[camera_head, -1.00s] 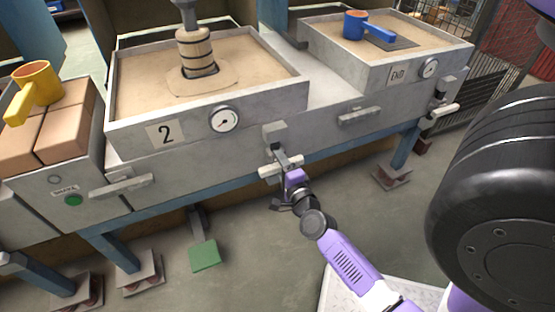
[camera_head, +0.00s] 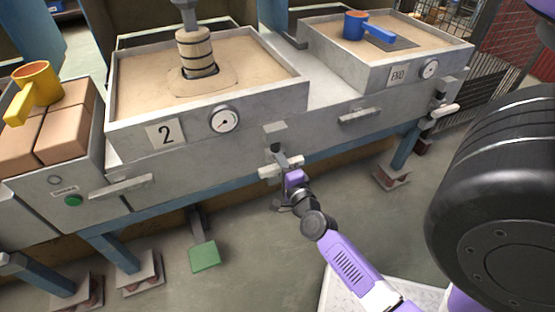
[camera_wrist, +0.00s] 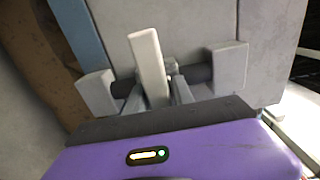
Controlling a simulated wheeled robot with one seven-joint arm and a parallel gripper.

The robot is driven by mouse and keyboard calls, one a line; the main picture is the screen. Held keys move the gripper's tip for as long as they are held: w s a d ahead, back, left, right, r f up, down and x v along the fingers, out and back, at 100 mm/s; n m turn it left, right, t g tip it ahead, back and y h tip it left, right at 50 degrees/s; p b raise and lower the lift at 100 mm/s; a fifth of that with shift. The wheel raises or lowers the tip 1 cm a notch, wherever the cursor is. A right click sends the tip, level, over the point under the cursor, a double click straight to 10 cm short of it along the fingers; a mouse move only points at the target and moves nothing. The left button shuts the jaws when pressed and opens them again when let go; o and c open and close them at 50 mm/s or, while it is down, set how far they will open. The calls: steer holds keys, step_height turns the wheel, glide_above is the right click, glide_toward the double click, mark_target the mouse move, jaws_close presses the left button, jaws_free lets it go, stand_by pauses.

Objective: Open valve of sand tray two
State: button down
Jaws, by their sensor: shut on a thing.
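Sand tray two (camera_head: 125,135) is a grey metal box of pale sand, with a "2" plate and a round gauge on its front. A banded wooden form on a rod (camera_head: 197,52) stands in the sand. Below the gauge is its valve, with a pale upright lever (camera_wrist: 148,62) between two light grey end blocks joined by a dark bar in the wrist view. My gripper (camera_wrist: 158,95) is shut on the lower part of this lever. In the head view my gripper (camera_head: 289,168) is at the valve, and hides part of it.
The end tray (camera_head: 350,60) holds a blue mug-like ladle (camera_head: 355,25). A yellow ladle (camera_head: 36,82) sits on bricks at left. A green pedal (camera_head: 204,257) is under the bench. A large black wheel-like part (camera_head: 500,190) fills the right side.

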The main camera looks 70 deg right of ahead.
steer(key=shift+n, duration=0.4)
stand_by(0.7)
steer(key=n+p, duration=0.9)
steer(key=n, duration=0.8)
steer(key=shift+a+f, duration=0.1)
steer(key=shift+n, duration=0.3)
stand_by(0.3)
steer(key=c, duration=1.2)
jaws_free()
steer(key=shift+c, duration=0.2)
steer(key=p+v, duration=0.1)
steer(key=v, duration=0.6)
steer(key=shift+s+a+p, duration=0.25)
steer(key=shift+s+p, duration=0.05)
